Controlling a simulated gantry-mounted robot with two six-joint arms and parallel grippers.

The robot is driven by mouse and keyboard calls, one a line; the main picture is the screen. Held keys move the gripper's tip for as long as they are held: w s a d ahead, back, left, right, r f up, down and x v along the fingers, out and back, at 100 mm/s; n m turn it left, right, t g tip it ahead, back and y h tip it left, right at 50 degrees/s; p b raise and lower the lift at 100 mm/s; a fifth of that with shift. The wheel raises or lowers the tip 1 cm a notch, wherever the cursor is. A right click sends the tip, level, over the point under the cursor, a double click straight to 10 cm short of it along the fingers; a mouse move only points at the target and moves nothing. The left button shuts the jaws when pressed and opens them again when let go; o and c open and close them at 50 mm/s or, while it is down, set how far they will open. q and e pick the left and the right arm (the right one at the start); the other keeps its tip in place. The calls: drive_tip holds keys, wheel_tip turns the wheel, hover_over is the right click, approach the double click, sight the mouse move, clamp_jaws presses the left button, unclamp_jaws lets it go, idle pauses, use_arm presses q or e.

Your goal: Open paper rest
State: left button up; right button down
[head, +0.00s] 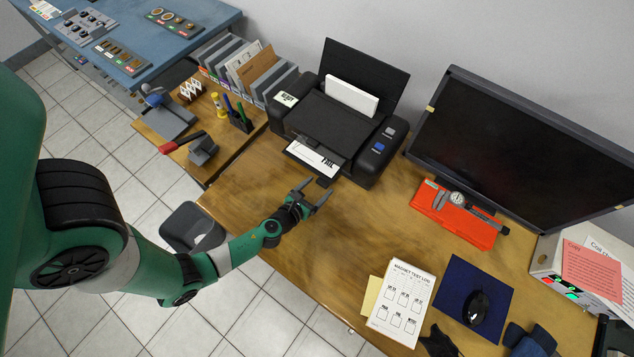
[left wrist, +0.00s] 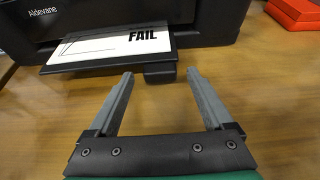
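The black printer (head: 338,125) stands on the wooden desk, with white paper in its upright rear feed. A printed sheet marked FAIL (head: 313,157) lies on its front output tray; the sheet also shows in the left wrist view (left wrist: 115,47). A small dark tab (left wrist: 160,74) sticks out at the tray's front edge, right of the sheet's middle; I take it for the paper rest. My left gripper (head: 319,188) is open and empty, in front of this tab. In the left wrist view, its fingers (left wrist: 160,72) point toward the printer, one on each side of the tab. My right gripper is not seen.
A red caliper case (head: 453,214) lies right of the printer, before the monitor (head: 530,137). File folders (head: 247,67) and a pen holder (head: 240,120) stand to its left. A test log pad (head: 402,300) and mouse (head: 477,306) are at the front right. The desk before the printer is clear.

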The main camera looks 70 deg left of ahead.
use_arm(q)
drive_tip(key=shift+s+d+r, duration=0.2)
drive_tip(key=shift+s+d, duration=0.1)
drive_tip(key=p+v, duration=0.2)
drive_tip(key=v, duration=0.8)
drive_tip(key=shift+f, duration=0.1)
drive_tip(key=shift+s+d, duration=0.15)
drive_tip(key=shift+s, duration=0.2)
